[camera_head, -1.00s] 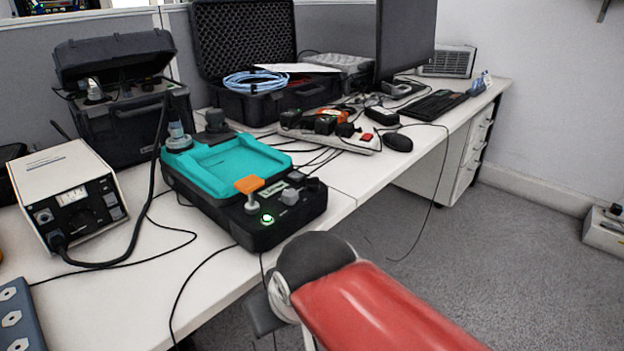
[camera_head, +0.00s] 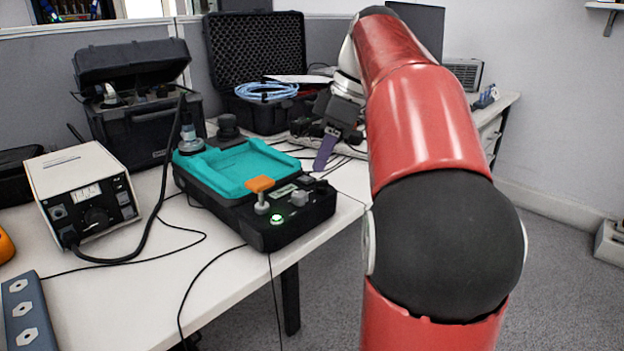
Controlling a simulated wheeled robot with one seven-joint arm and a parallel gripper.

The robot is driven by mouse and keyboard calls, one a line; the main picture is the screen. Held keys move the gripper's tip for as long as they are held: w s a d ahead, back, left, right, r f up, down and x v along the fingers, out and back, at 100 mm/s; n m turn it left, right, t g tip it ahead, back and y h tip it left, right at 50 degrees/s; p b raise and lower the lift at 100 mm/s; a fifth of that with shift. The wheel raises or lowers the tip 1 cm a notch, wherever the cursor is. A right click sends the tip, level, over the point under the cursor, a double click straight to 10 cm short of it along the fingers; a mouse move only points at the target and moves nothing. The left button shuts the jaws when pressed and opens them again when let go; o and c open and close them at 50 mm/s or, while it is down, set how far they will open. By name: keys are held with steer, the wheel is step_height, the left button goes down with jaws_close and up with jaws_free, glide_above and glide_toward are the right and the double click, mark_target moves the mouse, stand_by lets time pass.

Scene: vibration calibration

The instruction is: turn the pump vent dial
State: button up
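A black pump unit (camera_head: 285,236) with a teal tray top stands on the desk. On its front corner are an orange-topped lever (camera_head: 260,188), a lit green button (camera_head: 277,219), a grey knob (camera_head: 299,197) and a small black knob (camera_head: 322,187). Another black knob (camera_head: 228,125) and a grey fitting (camera_head: 188,138) stand at its back. I cannot tell which knob is the vent dial. My gripper (camera_head: 324,152) hangs over the desk, right of and behind the unit, apart from it. One purple finger shows; its opening is hidden.
A white meter box (camera_head: 85,190) and a black case (camera_head: 140,125) stand left. An open foam-lined case (camera_head: 255,50) with blue hose (camera_head: 267,91) is behind. Loose cables cross the desk (camera_head: 225,290). My red arm covers the desk's right part.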

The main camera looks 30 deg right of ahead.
mark_target(322, 180)
steer(key=f+b, duration=0.1)
steer(key=f, duration=0.1)
steer(key=w+f+n, duration=0.1)
steer(key=f, duration=0.1)
steer(key=w+d+f+n+b, duration=0.1)
steer(key=f, duration=0.1)
steer(key=shift+w+f+y+b, duration=0.1)
steer(key=shift+f+y+b, duration=0.05)
steer(key=shift+y+b, duration=0.15)
steer(key=shift+d, duration=0.1)
steer(key=c, duration=0.7)
